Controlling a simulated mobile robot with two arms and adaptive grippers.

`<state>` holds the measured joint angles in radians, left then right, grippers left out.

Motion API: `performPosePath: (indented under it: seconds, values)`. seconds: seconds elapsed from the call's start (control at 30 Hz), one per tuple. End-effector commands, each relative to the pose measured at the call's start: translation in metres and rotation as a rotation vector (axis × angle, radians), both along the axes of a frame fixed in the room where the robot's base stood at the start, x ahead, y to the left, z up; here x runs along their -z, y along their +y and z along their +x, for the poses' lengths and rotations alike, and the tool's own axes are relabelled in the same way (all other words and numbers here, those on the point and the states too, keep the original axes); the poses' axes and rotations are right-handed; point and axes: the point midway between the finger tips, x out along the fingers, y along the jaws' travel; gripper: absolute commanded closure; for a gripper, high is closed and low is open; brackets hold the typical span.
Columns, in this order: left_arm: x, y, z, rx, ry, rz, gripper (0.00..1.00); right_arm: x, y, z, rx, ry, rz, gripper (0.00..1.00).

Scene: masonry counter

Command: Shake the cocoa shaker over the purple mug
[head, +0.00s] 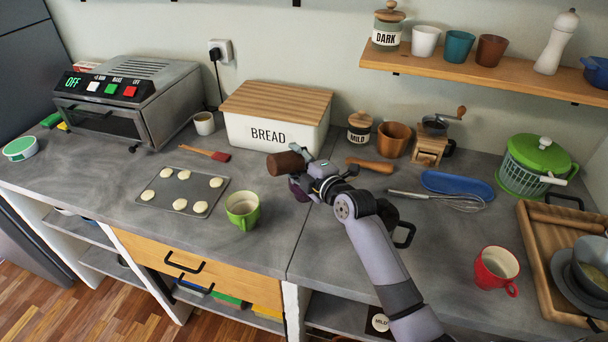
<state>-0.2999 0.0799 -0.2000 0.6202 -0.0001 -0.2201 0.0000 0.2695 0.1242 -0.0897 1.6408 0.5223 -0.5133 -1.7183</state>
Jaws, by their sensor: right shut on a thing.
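My right gripper (306,170) is shut on the brown cocoa shaker (284,164). The shaker lies tipped nearly sideways, with its end pointing left. The purple mug (298,190) is just below, largely hidden by my gripper and the shaker. The shaker appears to be over the mug or its left edge; the exact offset cannot be told. No cocoa powder can be seen falling. My left gripper is not in view.
A green mug (242,210) stands left of the purple mug, near the counter's front edge. The bread box (274,118) is close behind. A rolling pin, whisk (440,200) and blue tray (457,185) lie right. A red mug (496,268) stands front right.

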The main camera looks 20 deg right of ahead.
Motion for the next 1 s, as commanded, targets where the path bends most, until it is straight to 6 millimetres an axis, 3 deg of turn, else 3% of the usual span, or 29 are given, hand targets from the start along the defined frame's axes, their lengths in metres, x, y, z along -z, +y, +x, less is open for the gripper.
performPosePath:
  seconds: [1.0]
  values:
    - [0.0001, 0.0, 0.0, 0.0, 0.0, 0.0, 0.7, -0.0022, -0.0015, 0.0006, 0.0, 0.014, 0.059, 0.85]
